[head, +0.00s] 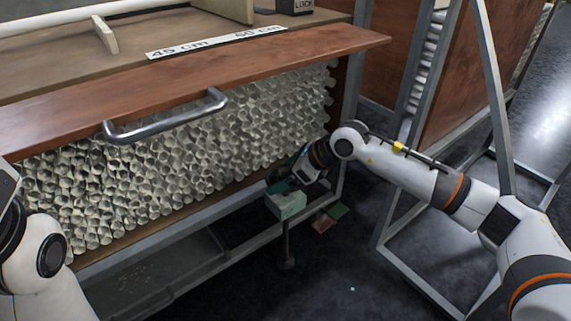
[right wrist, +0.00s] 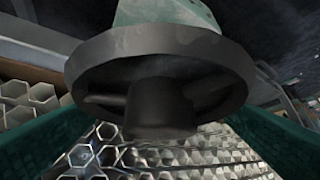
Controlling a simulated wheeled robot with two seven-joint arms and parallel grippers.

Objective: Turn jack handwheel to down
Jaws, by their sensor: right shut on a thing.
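The jack is a pale green block (head: 287,203) on a dark post at the lower corner of the tube rack. Its dark grey spoked handwheel (right wrist: 160,45) fills the middle of the right wrist view, with the hub facing the camera. My right gripper (head: 298,172) is at the jack's upper side. In the right wrist view its green fingers (right wrist: 160,100) stand on either side of the wheel, shut on it; the exact contact points are hard to see. In the head view the wheel is hidden by the gripper. My left arm shows at the left edge, its gripper out of frame.
A wooden rack holds many glass tubes (head: 180,155) under a red-brown lid (head: 270,57) with a metal handle (head: 165,118). A grey metal frame (head: 425,70) stands at right.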

